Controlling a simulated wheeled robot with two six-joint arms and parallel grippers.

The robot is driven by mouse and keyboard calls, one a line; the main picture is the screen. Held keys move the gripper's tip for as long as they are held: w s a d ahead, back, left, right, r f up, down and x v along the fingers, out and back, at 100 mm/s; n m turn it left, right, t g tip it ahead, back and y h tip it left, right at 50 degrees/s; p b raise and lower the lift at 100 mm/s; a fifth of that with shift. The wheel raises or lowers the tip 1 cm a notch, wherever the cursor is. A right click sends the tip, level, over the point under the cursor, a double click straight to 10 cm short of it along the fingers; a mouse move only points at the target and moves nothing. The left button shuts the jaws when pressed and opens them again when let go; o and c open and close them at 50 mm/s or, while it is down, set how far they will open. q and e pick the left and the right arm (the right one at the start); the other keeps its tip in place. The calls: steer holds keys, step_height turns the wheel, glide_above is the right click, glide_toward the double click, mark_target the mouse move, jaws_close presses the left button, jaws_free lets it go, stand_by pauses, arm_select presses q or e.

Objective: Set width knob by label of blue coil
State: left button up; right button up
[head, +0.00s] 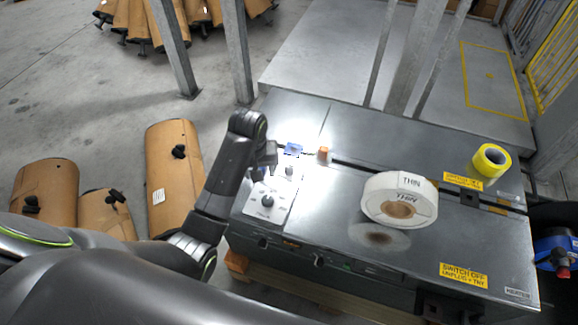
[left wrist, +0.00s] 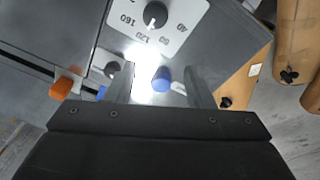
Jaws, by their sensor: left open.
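A white dial plate (head: 268,201) with a dark round knob (head: 267,200) lies on the metal machine top. The left wrist view shows the knob (left wrist: 155,14) ahead of the gripper, with numbers including 40, 80, 120 and 160. My left gripper (head: 262,168) is open; its fingers (left wrist: 158,85) frame a blue cap-like knob (left wrist: 161,76). I cannot tell whether they touch it. A smaller dark knob (left wrist: 112,68) is beside the left finger. A white coil (head: 378,194) labelled THIN lies on the machine. No blue coil can be made out for certain. My right gripper is not in view.
An orange block (head: 323,154) and a blue piece (head: 292,149) sit near the dial plate. A yellow tape roll (head: 491,160) lies at the right. A blue and red device (head: 555,250) stands at the right edge.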

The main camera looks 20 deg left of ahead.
arm_select(q)
step_height(320, 180, up, 8)
steer(key=n+g, duration=0.1)
glide_above(289, 169)
step_height(289, 169, down, 17)
steer(key=b, duration=0.3)
steer(key=shift+w+r+b, duration=0.1)
steer(key=shift+b, duration=0.25)
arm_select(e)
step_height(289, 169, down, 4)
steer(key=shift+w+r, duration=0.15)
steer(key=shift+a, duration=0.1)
arm_select(q)
steer(key=c, duration=1)
